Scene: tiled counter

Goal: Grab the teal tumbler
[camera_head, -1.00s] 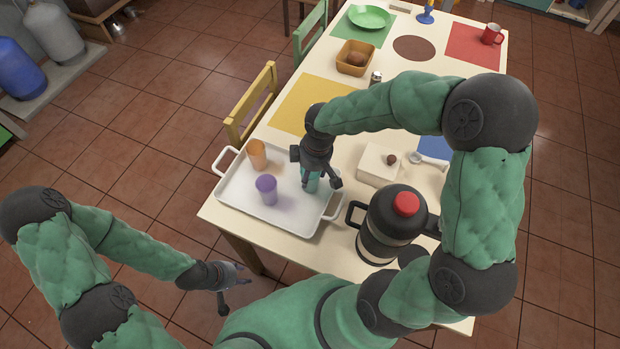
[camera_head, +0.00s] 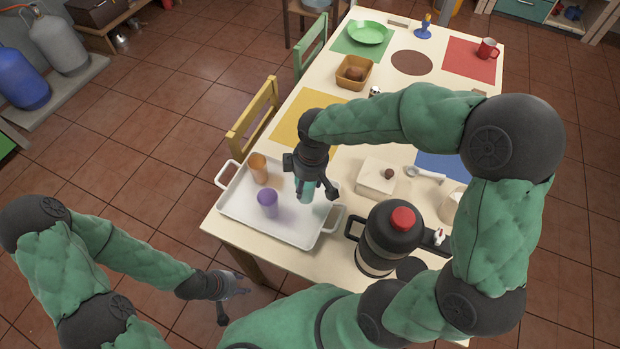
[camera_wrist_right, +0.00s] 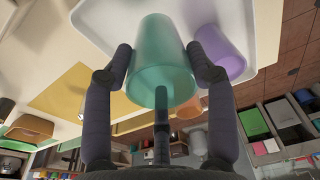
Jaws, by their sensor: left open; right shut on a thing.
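The teal tumbler (camera_wrist_right: 160,62) fills the middle of the right wrist view, between the two fingers of my right gripper (camera_wrist_right: 162,60). In the head view the teal tumbler (camera_head: 305,190) is mostly hidden by my right gripper (camera_head: 315,190), which is shut on it at the right part of the white tray. I cannot tell whether it touches the tray. A purple tumbler (camera_head: 268,204) and an orange tumbler (camera_head: 259,168) stand on the tray (camera_head: 240,210) to its left. My left gripper (camera_head: 234,296) is open and empty, off the table at the lower left.
A black dispenser with a red top (camera_head: 390,238) stands right of the tray. A white block (camera_head: 378,177) sits behind it. A wooden bowl (camera_head: 354,72), green plate (camera_head: 367,32) and red mug (camera_head: 488,48) are farther back. A yellow chair (camera_head: 252,118) borders the table's left side.

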